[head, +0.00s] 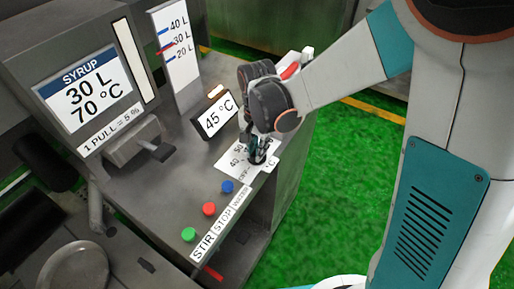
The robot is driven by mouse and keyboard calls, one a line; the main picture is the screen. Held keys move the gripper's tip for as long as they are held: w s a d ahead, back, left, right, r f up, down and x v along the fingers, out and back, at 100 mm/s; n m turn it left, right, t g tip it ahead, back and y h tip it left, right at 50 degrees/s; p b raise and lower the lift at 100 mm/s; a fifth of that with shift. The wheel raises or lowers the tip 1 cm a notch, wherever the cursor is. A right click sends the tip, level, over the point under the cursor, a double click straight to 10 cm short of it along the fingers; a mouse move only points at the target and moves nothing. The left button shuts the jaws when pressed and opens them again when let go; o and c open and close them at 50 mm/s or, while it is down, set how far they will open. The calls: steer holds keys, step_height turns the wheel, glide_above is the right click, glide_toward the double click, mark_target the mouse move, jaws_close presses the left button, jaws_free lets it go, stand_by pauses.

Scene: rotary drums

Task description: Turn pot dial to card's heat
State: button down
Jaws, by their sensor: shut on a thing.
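The card (86,91) at the left reads SYRUP, 30 L, 70 °C, with a strip below it reading 1 PULL = 5 %. The pot dial's white scale plate (232,162) lies on the grey console top; 40, 50, OFF and °C show in part. My gripper (257,154) points down over this plate and is shut on the dial, which it mostly hides. The dial's pointer and the rest of the scale cannot be read. A small tilted display (215,115) just behind and left of the gripper reads 45 °C.
Blue (227,187), red (209,209) and green (188,234) buttons lie in front of the dial, beside labels STIR, STOP and one unclear. A lever (155,149) stands left. A level gauge (176,50) rises behind.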

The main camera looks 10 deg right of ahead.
steer(key=c, duration=1.6)
jaws_free()
steer(key=shift+o, duration=0.2)
steer(key=shift+r, duration=3.75)
